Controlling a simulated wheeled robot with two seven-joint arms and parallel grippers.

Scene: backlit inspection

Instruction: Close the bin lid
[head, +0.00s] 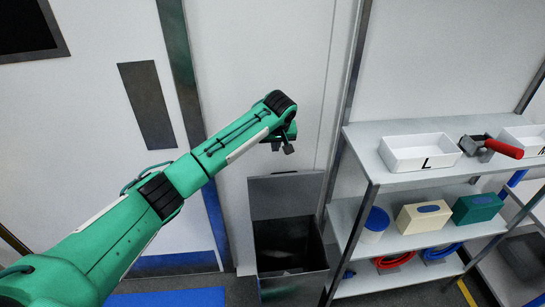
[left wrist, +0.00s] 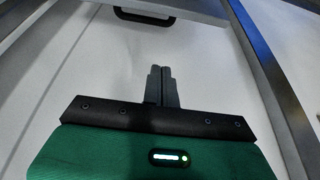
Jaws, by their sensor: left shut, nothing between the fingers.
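The grey bin (head: 290,270) stands on the floor against the wall, left of the shelf. Its lid (head: 286,196) is open, standing up at the back, and the dark inside of the bin shows. My left gripper (head: 288,149) is above the lid's top edge and looks apart from it. In the left wrist view my left gripper (left wrist: 161,84) is shut, with its fingers together and nothing between them. A dark handle-like bar (left wrist: 141,17) shows at the top of that view; I cannot tell whether it is on the lid. My right gripper is not in view.
A metal shelf (head: 375,177) stands close to the right of the bin. It holds a white tray (head: 420,152) marked L, a red-handled tool (head: 503,148), a blue-lidded tub (head: 376,225) and boxes (head: 424,217). A door with a grey plate (head: 147,104) is on the left.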

